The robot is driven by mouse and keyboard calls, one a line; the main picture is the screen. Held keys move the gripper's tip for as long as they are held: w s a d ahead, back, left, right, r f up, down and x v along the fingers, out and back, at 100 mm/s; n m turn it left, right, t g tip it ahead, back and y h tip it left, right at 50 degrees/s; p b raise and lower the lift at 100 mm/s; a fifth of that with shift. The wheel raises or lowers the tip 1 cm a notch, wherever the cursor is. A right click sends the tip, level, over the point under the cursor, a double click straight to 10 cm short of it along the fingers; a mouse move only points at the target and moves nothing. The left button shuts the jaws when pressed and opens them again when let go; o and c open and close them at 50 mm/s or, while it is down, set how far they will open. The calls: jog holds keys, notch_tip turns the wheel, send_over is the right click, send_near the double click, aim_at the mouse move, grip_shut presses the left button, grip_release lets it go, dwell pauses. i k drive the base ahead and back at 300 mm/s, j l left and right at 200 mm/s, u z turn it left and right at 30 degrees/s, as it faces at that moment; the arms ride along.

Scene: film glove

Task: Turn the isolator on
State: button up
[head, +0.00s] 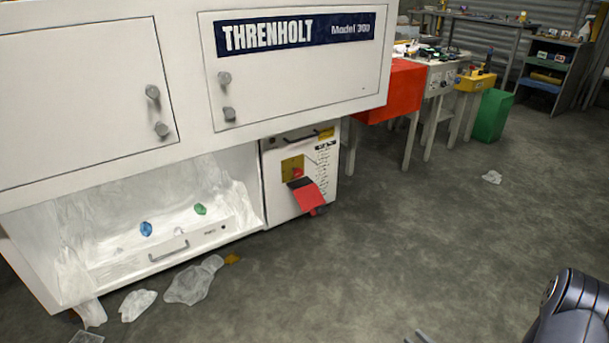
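A white cabinet (283,206) stands under the right end of the large white machine. Its front carries a yellow plate (291,164) with a small reddish part on it, which looks like the isolator. It is too small to tell which way the switch is set. A red flap or tray (309,196) with a dark upper edge sticks out just below the plate. My gripper (421,337) barely shows as grey tips at the bottom edge, far from the cabinet, over the floor. Its opening is cut off by the frame.
The machine's open lower bay (180,216) holds blue and green crumpled bits. Clear plastic film (190,284) lies on the floor before it. Benches, a red box (392,92) and a green bin (492,115) stand behind. The floor between me and the cabinet is mostly clear.

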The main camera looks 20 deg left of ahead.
aim_at(298, 173)
jog(key=i+j, duration=0.95)
jog(key=j, duration=0.15)
jog(key=i+j+u, duration=0.1)
jog(key=i+j, duration=0.9)
